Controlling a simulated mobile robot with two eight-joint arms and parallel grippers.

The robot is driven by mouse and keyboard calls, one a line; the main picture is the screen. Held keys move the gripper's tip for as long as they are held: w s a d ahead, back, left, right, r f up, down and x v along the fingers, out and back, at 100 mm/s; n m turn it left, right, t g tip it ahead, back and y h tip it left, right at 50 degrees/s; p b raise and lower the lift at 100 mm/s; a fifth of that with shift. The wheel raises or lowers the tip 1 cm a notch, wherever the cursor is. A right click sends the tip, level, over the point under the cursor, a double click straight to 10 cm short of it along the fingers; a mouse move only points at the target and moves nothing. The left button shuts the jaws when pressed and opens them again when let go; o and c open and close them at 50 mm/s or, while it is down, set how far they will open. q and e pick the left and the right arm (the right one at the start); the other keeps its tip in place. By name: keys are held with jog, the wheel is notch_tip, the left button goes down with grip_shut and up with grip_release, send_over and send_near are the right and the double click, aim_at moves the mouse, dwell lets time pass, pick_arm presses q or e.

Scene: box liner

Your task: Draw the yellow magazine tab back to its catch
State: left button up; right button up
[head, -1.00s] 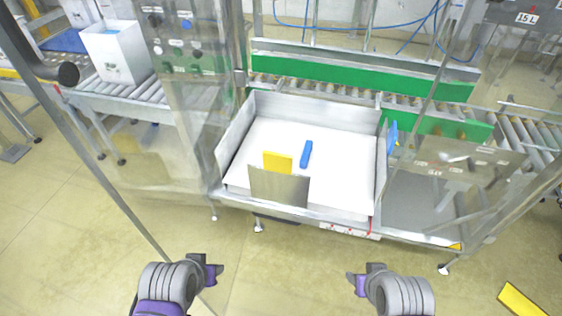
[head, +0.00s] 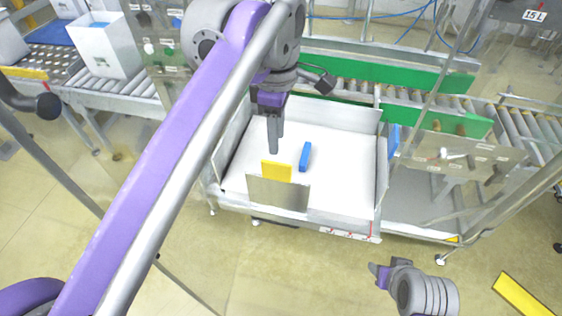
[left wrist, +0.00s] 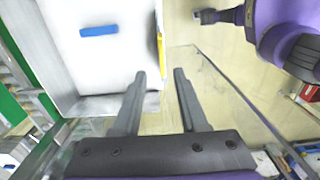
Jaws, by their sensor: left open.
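The yellow magazine tab (head: 277,171) stands upright at the front of the white magazine tray (head: 340,180), behind a grey metal plate (head: 278,194). In the left wrist view the tab (left wrist: 161,50) is a thin yellow strip just beyond the fingertips. My left gripper (head: 274,150) points down over the tray, just behind and above the tab in the head view. It is open (left wrist: 159,72), with nothing between its fingers. My right gripper (head: 376,276) is low in front of the machine, away from the tab; its finger gap is unclear.
A blue block (head: 305,156) lies in the tray near the tab. Metal walls edge the tray, and a clear guard panel (head: 455,165) stands to the right. A green-sided conveyor (head: 410,73) runs behind. The floor in front is open.

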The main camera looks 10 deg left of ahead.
aim_at(276, 163)
pick_arm(q)
jog(key=f, duration=1)
jog(key=shift+s+b, duration=0.2)
jog(key=shift+b, duration=0.15)
grip_shut()
dwell(0.8)
